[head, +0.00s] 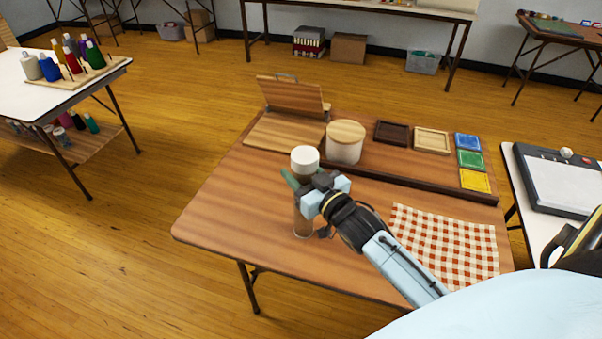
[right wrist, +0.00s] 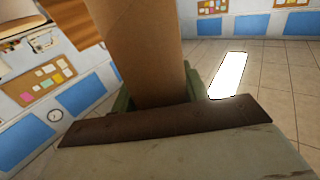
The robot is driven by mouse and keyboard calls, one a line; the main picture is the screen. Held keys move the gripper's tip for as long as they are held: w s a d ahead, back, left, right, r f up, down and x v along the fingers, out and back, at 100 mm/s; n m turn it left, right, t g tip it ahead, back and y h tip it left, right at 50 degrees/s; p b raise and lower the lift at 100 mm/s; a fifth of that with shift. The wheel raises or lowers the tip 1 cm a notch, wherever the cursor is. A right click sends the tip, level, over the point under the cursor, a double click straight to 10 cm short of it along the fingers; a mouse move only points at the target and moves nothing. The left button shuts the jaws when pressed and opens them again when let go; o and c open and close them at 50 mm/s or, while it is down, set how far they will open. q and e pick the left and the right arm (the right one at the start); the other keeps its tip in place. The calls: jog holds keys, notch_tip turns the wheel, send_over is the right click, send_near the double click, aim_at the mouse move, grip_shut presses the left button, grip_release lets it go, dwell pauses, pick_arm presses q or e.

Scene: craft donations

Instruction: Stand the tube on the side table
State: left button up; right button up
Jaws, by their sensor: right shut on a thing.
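The tube (head: 304,212) is brown cardboard with a white cap and is upright over the wooden table (head: 225,210). My right gripper (head: 306,185) is shut on it, below the cap. I cannot tell whether its lower end touches the tabletop. In the right wrist view the tube (right wrist: 140,50) rises between the gripper's fingers (right wrist: 155,105). A white-topped table (head: 520,195) stands at the right edge and another (head: 95,75) at the left; I cannot tell which is the side table. My left gripper is out of view.
On the wooden table are a lidded jar (head: 345,142), a wooden stand (head: 290,100), small trays (head: 431,140), coloured squares (head: 470,159) and a checkered cloth (head: 445,245). The wooden table's front left is clear.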

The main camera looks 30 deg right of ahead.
jog(key=o, duration=1.3)
jog(key=shift+f, duration=0.1)
jog(key=shift+c, duration=0.2)
jog(key=shift+r, duration=0.25)
jog(key=shift+s+f, duration=0.15)
jog(key=shift+s, duration=0.2)
jog(key=s+d, duration=0.1)
jog(key=s, duration=1)
jog(key=shift+s, duration=0.15)
